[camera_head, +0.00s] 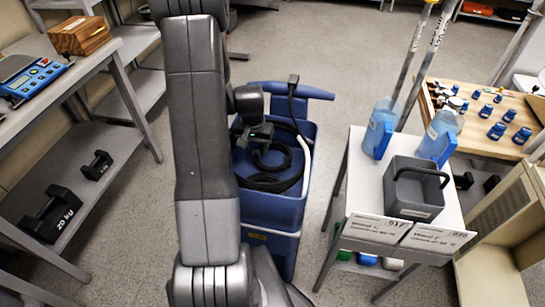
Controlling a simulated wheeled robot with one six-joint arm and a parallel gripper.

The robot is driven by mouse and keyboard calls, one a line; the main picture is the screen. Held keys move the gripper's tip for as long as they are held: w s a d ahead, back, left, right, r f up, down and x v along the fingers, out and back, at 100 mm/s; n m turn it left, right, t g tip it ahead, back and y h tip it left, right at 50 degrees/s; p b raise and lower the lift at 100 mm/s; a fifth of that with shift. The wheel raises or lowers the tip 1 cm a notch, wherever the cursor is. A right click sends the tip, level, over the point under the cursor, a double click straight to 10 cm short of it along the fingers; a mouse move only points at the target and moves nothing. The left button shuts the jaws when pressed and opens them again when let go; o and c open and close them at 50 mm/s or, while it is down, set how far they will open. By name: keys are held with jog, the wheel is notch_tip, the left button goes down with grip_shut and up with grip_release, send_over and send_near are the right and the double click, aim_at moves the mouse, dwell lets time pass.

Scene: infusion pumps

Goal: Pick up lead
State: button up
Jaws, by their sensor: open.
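The lead (265,182) is a black cable coiled in the top of a blue cart (268,214). One strand runs up the cart's right side to a dark plug end (293,80) near the blue handle. My gripper (258,150) is open and points down over the coil, just right of my grey arm. The fingers are small and dark against the cable, so I cannot tell whether they touch it. My arm hides the cart's left side.
A wooden board (480,140) holds small bottles. Shelving (100,130) with a scale and dumbbells stands left. Open floor lies between.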

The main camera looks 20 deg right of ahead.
jog(key=shift+w+f, duration=0.15)
jog(key=shift+f, duration=1.2)
grip_shut()
jog(key=shift+r, duration=0.1)
